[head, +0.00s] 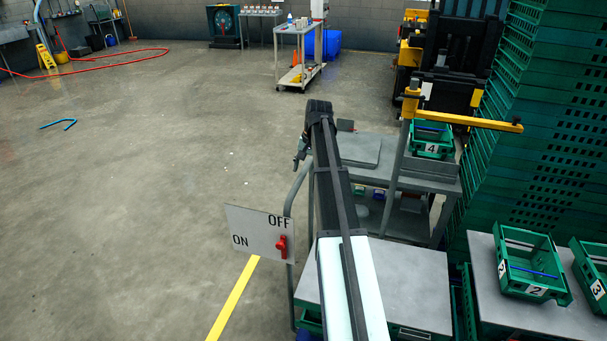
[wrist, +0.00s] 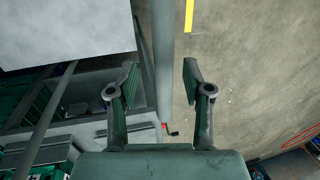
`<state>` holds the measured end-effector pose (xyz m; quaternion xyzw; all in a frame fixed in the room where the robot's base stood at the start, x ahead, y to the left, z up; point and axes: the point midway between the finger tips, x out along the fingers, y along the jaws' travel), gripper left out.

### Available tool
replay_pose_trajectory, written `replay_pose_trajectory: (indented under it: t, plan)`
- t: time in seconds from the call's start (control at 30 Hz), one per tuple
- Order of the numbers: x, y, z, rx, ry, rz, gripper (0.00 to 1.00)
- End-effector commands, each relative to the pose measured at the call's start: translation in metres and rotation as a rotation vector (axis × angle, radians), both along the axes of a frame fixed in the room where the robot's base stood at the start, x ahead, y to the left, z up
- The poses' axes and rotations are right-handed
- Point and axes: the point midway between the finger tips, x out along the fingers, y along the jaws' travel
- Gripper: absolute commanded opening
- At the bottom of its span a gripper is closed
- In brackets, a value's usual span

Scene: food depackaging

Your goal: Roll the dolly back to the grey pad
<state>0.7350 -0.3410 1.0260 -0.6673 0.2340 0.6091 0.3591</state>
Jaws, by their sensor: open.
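My gripper (head: 300,158) is at the far end of my arm, beside the upper end of a curved grey tube handle (head: 289,212). In the wrist view my gripper (wrist: 160,84) is open, with a long grey bar (wrist: 164,50) running between the line of its two fingers; neither finger visibly closes on it. The handle stands at the left side of a grey-topped unit (head: 422,278), which may be the dolly; my arm hides part of it. I cannot identify the grey pad on the floor for certain.
An ON/OFF board (head: 260,232) with a red knob stands left of the handle, near a yellow floor line (head: 233,298). A grey cart (head: 400,180) is behind, and tall green crate stacks (head: 550,120) fill the right. Open floor (head: 150,170) lies left.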

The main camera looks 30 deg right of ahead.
Motion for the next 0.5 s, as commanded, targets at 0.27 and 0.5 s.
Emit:
replay_pose_trajectory:
  t: [0.27, 0.5]
  plan:
    - [-0.007, -0.008, 0.055, -0.001, -0.001, 0.000, 0.50]
    - [-0.013, -0.011, 0.082, 0.000, 0.001, -0.001, 0.50]
